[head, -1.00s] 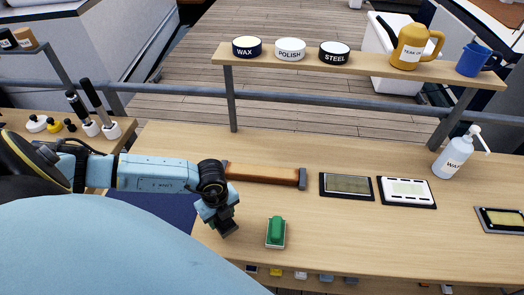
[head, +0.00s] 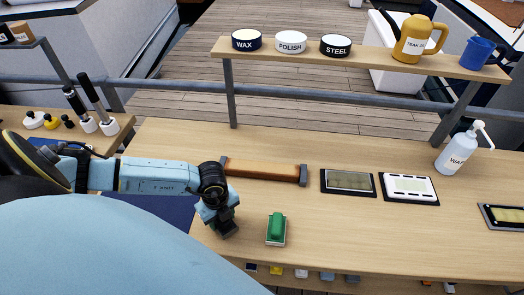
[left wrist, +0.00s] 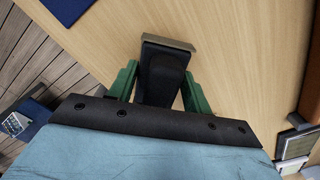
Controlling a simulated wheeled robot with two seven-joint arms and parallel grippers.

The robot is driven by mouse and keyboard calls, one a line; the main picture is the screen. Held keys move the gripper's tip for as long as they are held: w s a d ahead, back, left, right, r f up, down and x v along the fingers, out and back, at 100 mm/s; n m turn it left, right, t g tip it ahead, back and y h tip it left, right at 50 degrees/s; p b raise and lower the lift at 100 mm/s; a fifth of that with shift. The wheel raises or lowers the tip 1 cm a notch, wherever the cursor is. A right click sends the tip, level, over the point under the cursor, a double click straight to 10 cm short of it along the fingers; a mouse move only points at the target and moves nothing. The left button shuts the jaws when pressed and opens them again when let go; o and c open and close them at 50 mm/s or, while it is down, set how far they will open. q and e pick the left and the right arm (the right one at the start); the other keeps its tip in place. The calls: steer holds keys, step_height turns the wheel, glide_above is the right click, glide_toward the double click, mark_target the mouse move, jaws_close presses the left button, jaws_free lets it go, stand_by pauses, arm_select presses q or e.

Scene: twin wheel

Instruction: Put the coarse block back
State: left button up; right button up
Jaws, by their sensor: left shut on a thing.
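My left gripper (left wrist: 160,88) has green fingers and is shut on a black-handled block (left wrist: 163,70) with a tan-grey base edge. In the head view the left gripper (head: 222,222) is low over the left front of the wooden bench, with the dark block (head: 230,230) under its fingers. I cannot tell whether the block touches the bench, and no label on it is readable. A green-handled block (head: 276,229) on a light base stands just right of it, apart from the gripper. My right gripper is not in view.
Behind the gripper lies an orange-brown bar with grey ends (head: 265,171). A shelf (head: 375,60) holds tins and jugs. The bench's front right is clear.

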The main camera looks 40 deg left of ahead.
arm_select(q)
steer(key=shift+f, duration=0.4)
steer(key=o, duration=1.1)
steer(key=shift+c, duration=0.2)
steer(key=shift+o, duration=0.5)
steer(key=shift+o, duration=1.1)
step_height(320, 180, up, 14)
steer(key=shift+f, duration=0.25)
